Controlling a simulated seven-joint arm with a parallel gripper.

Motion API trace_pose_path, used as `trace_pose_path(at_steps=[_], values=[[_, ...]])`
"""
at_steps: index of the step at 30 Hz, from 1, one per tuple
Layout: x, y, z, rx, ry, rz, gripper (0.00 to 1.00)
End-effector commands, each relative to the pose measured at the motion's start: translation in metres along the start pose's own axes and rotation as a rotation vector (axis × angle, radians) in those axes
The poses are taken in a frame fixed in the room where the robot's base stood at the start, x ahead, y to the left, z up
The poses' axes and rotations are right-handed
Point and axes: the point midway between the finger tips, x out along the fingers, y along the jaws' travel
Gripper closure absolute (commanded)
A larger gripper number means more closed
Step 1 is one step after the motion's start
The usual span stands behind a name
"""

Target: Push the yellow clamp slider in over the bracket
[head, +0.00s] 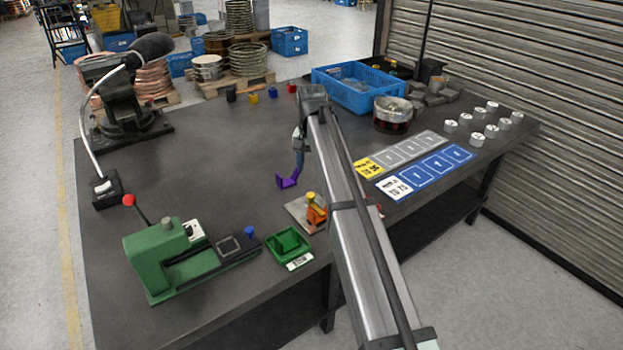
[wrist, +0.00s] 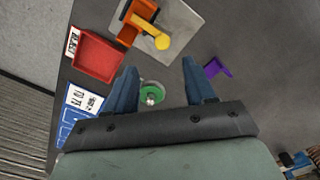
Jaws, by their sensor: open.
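The clamp has an orange body (head: 316,214) and a yellow knob-ended part (head: 311,197), and sits on a pale plate (head: 299,212) near the front edge of the table. In the wrist view the yellow part (wrist: 153,40) lies over the plate, beside the orange body (wrist: 135,22). A purple angled piece (head: 288,180) lies on the table behind the clamp, apart from it; it also shows in the wrist view (wrist: 216,68). My gripper (wrist: 160,70) is open and empty, above the table, not touching the clamp. I cannot tell whether a bracket is in the clamp.
A red tray (wrist: 97,57) and a round green thing (wrist: 151,93) lie near the clamp. A green tray (head: 289,243) and a green press (head: 168,260) stand to the left. The table's left middle is clear. My arm hides part of the table.

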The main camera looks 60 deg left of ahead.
Motion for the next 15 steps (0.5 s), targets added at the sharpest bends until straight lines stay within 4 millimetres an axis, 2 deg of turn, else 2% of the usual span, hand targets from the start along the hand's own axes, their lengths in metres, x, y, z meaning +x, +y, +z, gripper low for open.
trace_pose_path(at_steps=[3,6,15], values=[[-0.018,0.000,-0.001,0.000,0.001,0.000,0.46],[-0.027,0.000,0.000,0.000,0.000,0.000,0.46],[-0.035,0.000,0.000,0.000,0.000,0.000,0.46]])
